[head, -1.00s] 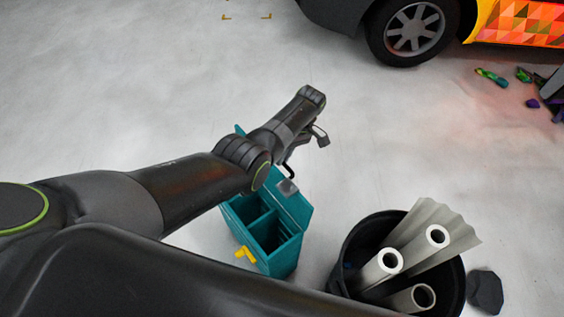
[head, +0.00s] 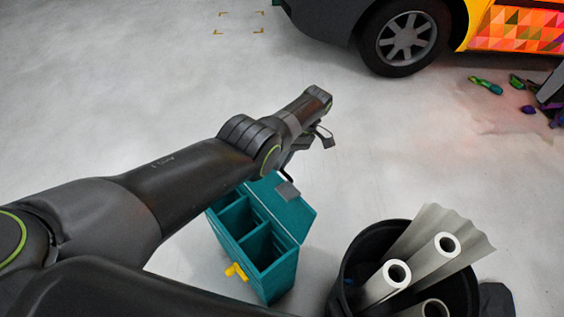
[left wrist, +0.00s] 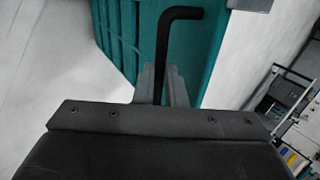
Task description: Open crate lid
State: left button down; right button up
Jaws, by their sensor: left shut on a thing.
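The teal crate (head: 232,248) stands on the floor below my left arm, its divided inside showing. Its lid (head: 297,218) is raised and leans outward on the right side, partly hidden by my arm. A grey plate (head: 287,190) sits on the lid. A yellow latch (head: 237,271) is on the crate's near side. My left gripper (left wrist: 162,85) is shut on a black bent rod (left wrist: 179,13) in front of a teal panel (left wrist: 120,38) in the left wrist view. The rod's attachment is hidden. My right gripper is out of view.
A black bin (head: 357,253) with white rolls (head: 385,283) stands right of the crate. A car wheel (head: 407,45) is at the back. Coloured pieces (head: 486,85) lie at the right. Floor (head: 400,150) between car and bin is clear.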

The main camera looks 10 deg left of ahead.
pick_arm(q)
jog(key=shift+s+a+f, duration=0.1)
jog(key=shift+s+f, duration=0.25)
jog(key=c, duration=1.5)
grip_release()
jog(key=shift+w+a, duration=0.15)
jog(key=shift+r, duration=0.1)
jog(key=shift+r, duration=0.15)
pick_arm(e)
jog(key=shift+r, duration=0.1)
